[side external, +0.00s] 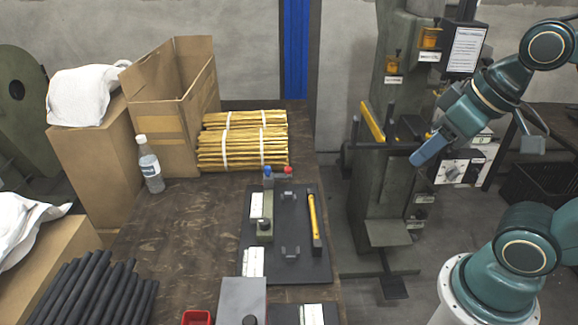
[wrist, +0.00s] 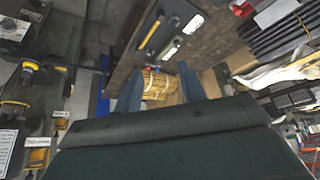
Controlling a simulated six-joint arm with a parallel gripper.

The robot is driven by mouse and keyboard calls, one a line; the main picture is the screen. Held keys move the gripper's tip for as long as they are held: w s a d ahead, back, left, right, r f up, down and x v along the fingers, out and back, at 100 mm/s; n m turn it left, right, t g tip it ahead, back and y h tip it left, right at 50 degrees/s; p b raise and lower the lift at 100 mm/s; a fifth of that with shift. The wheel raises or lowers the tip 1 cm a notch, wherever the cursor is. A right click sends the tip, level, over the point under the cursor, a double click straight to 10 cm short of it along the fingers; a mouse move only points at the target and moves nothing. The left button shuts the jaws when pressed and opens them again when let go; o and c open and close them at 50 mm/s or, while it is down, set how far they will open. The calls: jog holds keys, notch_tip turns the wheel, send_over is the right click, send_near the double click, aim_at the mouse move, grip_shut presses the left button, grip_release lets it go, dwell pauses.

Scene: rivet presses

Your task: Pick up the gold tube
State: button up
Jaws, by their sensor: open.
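A single gold tube (side external: 313,215) lies lengthwise at the right side of a dark fixture plate (side external: 290,265) on the bench; it also shows in the wrist view (wrist: 150,33). Another gold tube or bar (side external: 372,121) sits on the press at the centre right. A strapped bundle of gold tubes (side external: 240,152) lies at the back of the bench, seen between my fingers in the wrist view (wrist: 157,88). My gripper (side external: 418,159) is open and empty, in the air in front of the press, right of the bench and apart from every tube.
An open cardboard box (side external: 170,110) and a bottle (side external: 150,165) stand left of the bundle. Black tubes (side external: 95,290) lie at front left. A red bin (side external: 197,318) and a grey block (side external: 240,300) are at the front. The bench's left middle is clear.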

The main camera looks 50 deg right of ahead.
jog(key=w, duration=0.1)
jog(key=m+g, duration=0.6)
jog(key=m, duration=0.3)
send_over(314, 215)
notch_tip(314, 215, down, 26)
jog(key=shift+f, duration=0.15)
jog(key=shift+f, duration=4.2)
